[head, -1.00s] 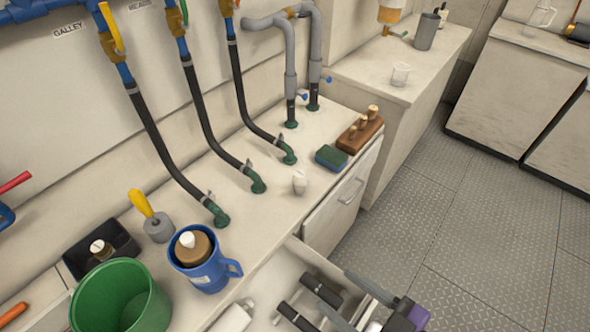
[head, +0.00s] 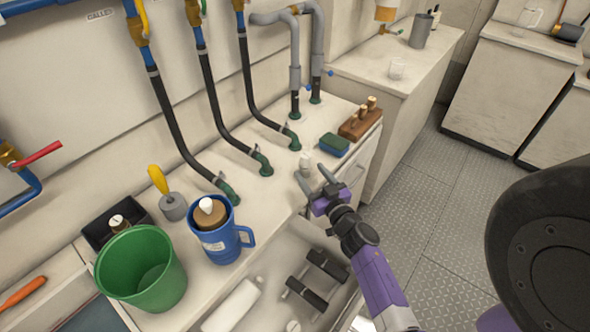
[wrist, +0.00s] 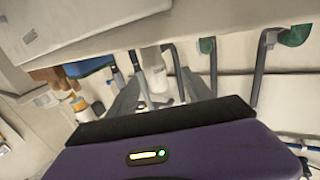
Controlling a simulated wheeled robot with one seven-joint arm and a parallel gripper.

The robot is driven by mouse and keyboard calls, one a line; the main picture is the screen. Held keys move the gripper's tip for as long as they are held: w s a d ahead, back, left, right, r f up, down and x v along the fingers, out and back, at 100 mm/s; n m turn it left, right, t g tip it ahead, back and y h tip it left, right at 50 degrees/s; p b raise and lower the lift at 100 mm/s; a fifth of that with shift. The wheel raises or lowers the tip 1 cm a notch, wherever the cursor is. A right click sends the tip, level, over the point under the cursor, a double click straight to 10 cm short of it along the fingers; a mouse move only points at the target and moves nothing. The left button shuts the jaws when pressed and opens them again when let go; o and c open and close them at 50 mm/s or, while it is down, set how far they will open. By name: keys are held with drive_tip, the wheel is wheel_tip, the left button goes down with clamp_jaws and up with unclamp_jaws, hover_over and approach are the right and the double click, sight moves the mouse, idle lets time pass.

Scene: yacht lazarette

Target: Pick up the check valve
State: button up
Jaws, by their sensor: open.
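A small whitish upright fitting, which I take to be the check valve (head: 305,161), stands on the counter near its front edge, left of the green sponge. My gripper (head: 310,171) is open at that edge, its two grey fingers pointing at the fitting. In the wrist view a pale upright piece, apparently the same fitting (wrist: 157,76), shows between the two fingers (wrist: 160,90). The fingers partly hide its lower part in the head view. I cannot tell whether they touch it.
Behind are black hoses (head: 182,135) on green elbows. A blue mug (head: 222,245) and green bucket (head: 140,275) stand left. Below is an open drawer with black cylinders (head: 327,265).

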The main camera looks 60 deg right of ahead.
sight(302, 156)
drive_tip(key=x, duration=0.8)
drive_tip(key=shift+s+d+r, duration=0.15)
drive_tip(key=shift+d+r, duration=0.1)
drive_tip(key=shift+d, duration=0.05)
clamp_jaws()
